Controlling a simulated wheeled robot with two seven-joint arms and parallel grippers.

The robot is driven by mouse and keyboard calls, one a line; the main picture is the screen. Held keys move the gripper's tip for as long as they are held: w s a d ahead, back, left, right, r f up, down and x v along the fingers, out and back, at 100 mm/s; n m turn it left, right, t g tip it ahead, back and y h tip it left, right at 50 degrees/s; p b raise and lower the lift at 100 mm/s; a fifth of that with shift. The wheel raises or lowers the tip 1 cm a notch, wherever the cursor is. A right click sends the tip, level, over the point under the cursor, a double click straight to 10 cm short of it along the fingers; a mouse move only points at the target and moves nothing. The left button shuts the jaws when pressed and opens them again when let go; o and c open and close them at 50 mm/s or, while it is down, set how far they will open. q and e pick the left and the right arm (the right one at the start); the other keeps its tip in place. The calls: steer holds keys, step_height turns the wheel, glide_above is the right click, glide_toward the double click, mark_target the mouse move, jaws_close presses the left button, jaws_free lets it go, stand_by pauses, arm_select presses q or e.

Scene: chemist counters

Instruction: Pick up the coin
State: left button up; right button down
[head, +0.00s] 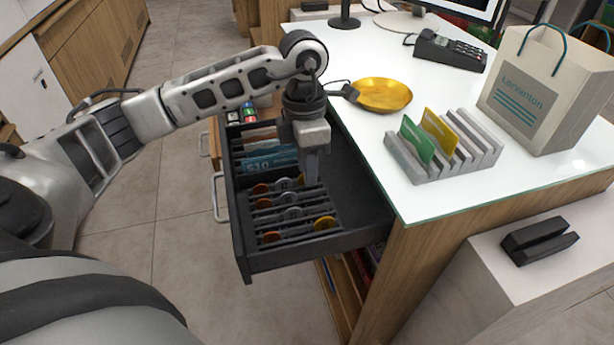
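Several coins lie in the slotted coin tray of the open dark drawer (300,260). Orange coins show at the front left (271,237), front right (325,223) and back left (261,188). Silver coins show at the back (284,184) and in the middle (291,213). My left gripper (311,168) points down over the drawer, just behind the back row of coins. Its fingers are seen nearly edge-on, so its opening and any coin between them cannot be made out. My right gripper is out of view.
Banknotes (270,163) stand in the drawer behind the coins. The white counter (370,140) right of the drawer holds a gold dish (383,95), a card rack (447,155), a payment terminal (450,50) and a paper bag (545,90). A black object (539,240) lies on the lower ledge.

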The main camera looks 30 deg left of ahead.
arm_select(q)
jaws_close()
stand_by(0.3)
